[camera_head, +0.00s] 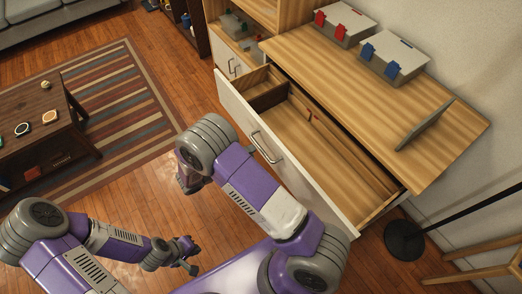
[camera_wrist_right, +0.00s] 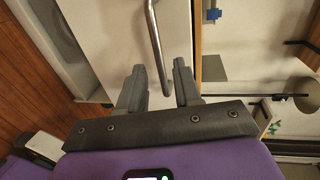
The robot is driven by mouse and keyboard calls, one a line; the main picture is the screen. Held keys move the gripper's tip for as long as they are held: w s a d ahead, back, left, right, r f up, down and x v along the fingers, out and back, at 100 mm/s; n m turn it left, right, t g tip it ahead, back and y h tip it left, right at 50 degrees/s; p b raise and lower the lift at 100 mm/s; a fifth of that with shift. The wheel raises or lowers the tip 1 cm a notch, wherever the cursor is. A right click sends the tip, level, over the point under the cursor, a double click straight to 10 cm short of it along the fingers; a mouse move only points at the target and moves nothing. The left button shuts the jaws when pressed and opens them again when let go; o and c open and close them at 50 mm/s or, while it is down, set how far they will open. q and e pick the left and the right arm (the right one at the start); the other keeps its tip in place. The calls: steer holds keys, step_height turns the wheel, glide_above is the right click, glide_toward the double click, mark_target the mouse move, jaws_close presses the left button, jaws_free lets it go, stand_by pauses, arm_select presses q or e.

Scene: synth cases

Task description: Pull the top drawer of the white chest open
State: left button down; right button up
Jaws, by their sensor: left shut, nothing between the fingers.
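The white chest has a wooden top (camera_head: 365,85). Its wide top drawer (camera_head: 320,150) stands pulled well out, with the wooden inside showing. A metal bar handle (camera_head: 265,147) is on its white front. My left gripper (camera_head: 192,258) is shut and empty, low in front of the chest and clear of the drawer. My right gripper (camera_wrist_right: 160,85) is open in the wrist view. A metal handle bar (camera_wrist_right: 156,40) on a white front shows in line with the gap between its fingers. I cannot tell how near it is.
Two boxes with red (camera_head: 344,23) and blue (camera_head: 393,60) latches and a grey tilted panel (camera_head: 425,125) are on the chest top. A black lamp base (camera_head: 404,241) stands at the right. A dark low table (camera_head: 40,125) stands on a striped rug (camera_head: 130,125) at the left.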

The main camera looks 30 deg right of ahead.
mark_target(261, 147)
steer(key=b+x, duration=0.1)
steer(key=x, duration=0.5)
steer(key=shift+a, duration=0.1)
jaws_close()
